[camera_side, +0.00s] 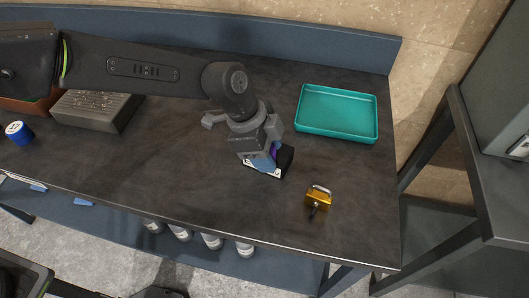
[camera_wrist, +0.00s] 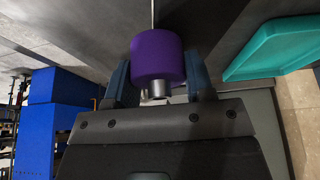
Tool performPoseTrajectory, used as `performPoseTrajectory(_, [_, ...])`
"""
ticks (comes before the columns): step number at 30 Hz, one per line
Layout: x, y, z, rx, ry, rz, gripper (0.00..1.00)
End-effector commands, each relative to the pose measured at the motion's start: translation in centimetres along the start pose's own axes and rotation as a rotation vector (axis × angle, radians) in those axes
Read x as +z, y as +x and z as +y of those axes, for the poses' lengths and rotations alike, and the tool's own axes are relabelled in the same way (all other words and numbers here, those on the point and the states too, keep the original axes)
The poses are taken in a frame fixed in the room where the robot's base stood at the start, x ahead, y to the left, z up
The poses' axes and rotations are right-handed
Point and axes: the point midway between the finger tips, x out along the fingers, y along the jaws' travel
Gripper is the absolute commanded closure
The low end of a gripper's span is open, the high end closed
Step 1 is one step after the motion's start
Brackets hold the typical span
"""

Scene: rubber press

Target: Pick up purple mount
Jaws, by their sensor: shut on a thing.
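The purple mount (camera_wrist: 158,55) is a short purple cylinder with a metal stud below it and a thin metal rod above it in the wrist view. My gripper (camera_wrist: 160,75) is shut on it, with one blue-grey finger on each side. In the side view my gripper (camera_side: 268,163) points down low over the middle of the dark table. Only a small bit of purple (camera_side: 274,154) shows there, the rest being hidden by the fingers. I cannot tell whether the mount touches the table.
A teal tray (camera_side: 336,132) lies at the back right of the dark table (camera_side: 190,180). A yellow padlock-like object (camera_side: 318,199) lies near the front right. The table's middle left is clear.

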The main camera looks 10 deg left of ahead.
Motion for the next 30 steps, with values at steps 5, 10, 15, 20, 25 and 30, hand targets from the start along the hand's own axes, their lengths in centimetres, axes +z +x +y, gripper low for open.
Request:
performPoseTrajectory(5, [0.0, 0.0, 0.0, 0.000, 0.000, 0.000, 0.76])
performPoseTrajectory(10, [0.0, -0.1, 0.0, -0.001, 0.000, 0.001, 0.83])
performPoseTrajectory(15, [-0.2, -0.3, 0.0, -0.001, 0.001, 0.001, 0.83])
performPoseTrajectory(20, [-0.7, -1.6, -0.1, -0.004, 0.000, 0.004, 0.83])
performPoseTrajectory(25, [-1.8, -4.2, -0.1, -0.006, 0.002, 0.004, 0.83])
performPoseTrajectory(30, [1.1, -7.7, -1.2, -0.005, -0.004, 0.002, 0.83])
